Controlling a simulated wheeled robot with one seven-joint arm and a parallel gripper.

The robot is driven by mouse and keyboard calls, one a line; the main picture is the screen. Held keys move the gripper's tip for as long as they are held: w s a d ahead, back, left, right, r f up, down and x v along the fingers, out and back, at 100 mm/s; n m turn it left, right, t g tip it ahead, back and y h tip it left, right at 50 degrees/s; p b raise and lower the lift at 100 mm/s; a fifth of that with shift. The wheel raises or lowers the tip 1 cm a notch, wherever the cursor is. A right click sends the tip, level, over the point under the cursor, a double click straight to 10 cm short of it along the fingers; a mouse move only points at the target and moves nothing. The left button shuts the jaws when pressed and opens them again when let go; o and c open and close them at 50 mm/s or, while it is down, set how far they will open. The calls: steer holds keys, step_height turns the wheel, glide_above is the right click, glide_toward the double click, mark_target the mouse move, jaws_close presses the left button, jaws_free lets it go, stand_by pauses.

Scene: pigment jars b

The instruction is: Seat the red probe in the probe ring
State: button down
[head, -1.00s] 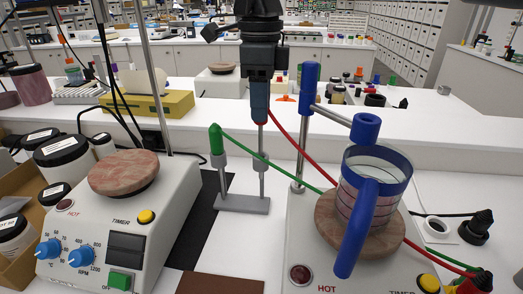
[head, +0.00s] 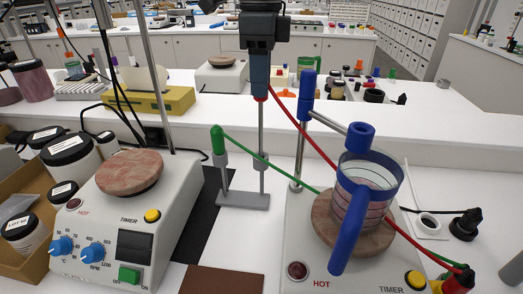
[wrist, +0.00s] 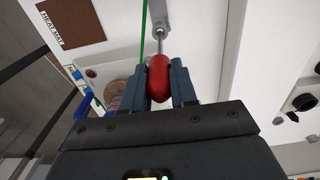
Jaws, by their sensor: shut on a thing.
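My gripper (head: 260,92) is shut on the red probe (wrist: 158,78), high above the grey probe stand (head: 243,200). The probe's red handle is between the fingers, and its thin metal stem (head: 261,130) points straight down. The stem's lower end lines up with the stand's right tube; I cannot tell whether its tip is inside. The blue probe ring (head: 360,136) is to the right, on a metal arm from a blue-topped post, above a blue-rimmed beaker (head: 352,205). The beaker stands on the right hotplate's round top (head: 322,222).
A green probe (head: 218,140) stands in the stand's left tube. The left hotplate (head: 140,215), jars (head: 68,158) and a brown mat (head: 225,280) are nearby.

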steer(key=shift+r+p, duration=1.6)
steer(key=shift+r, duration=1)
